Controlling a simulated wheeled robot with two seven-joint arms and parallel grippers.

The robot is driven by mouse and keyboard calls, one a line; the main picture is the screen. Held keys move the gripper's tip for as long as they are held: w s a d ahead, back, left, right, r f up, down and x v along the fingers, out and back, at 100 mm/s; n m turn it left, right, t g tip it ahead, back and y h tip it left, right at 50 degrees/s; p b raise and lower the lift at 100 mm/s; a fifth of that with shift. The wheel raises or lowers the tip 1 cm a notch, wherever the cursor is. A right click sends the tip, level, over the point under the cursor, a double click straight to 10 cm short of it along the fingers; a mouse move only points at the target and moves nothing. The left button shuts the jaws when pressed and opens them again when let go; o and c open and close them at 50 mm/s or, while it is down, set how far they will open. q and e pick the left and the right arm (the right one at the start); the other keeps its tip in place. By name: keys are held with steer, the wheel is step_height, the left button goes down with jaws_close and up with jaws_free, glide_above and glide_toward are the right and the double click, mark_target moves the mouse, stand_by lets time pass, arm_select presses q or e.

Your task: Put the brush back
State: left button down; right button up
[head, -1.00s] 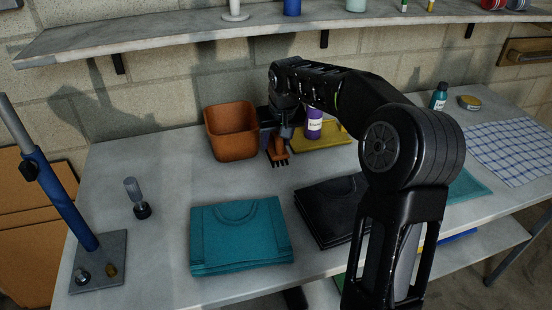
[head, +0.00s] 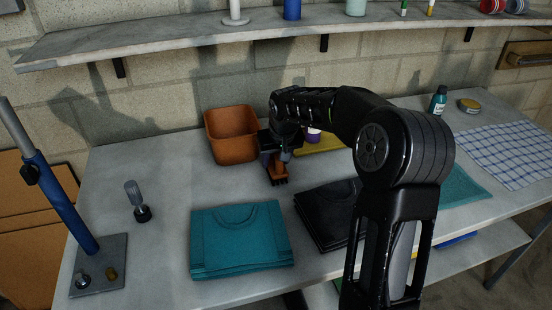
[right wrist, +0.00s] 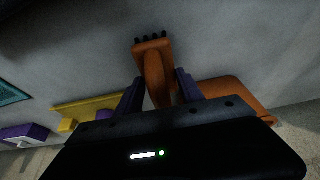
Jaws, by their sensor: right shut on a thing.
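The orange brush (head: 277,174) with dark bristles is in my right gripper (head: 276,155), just right of and in front of the orange-brown bin (head: 231,136). In the right wrist view, the brush (right wrist: 153,62) sits between the two purple fingers of the gripper (right wrist: 158,92), bristles pointing away from the wrist. The bin (right wrist: 235,94) shows beside it there. Whether the bristles touch the table is unclear. My left gripper is not in view.
Folded teal (head: 240,239) and black shirts (head: 325,214) lie in front. A metal stand (head: 98,262) and a grey-handled tool (head: 137,200) are left. A shelf (head: 170,42) runs above.

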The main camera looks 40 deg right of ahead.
steer(key=shift+f, duration=0.1)
steer(key=shift+f, duration=0.15)
steer(key=o, duration=1.3)
steer(key=v, duration=1.2)
steer(key=shift+r+b, duration=0.3)
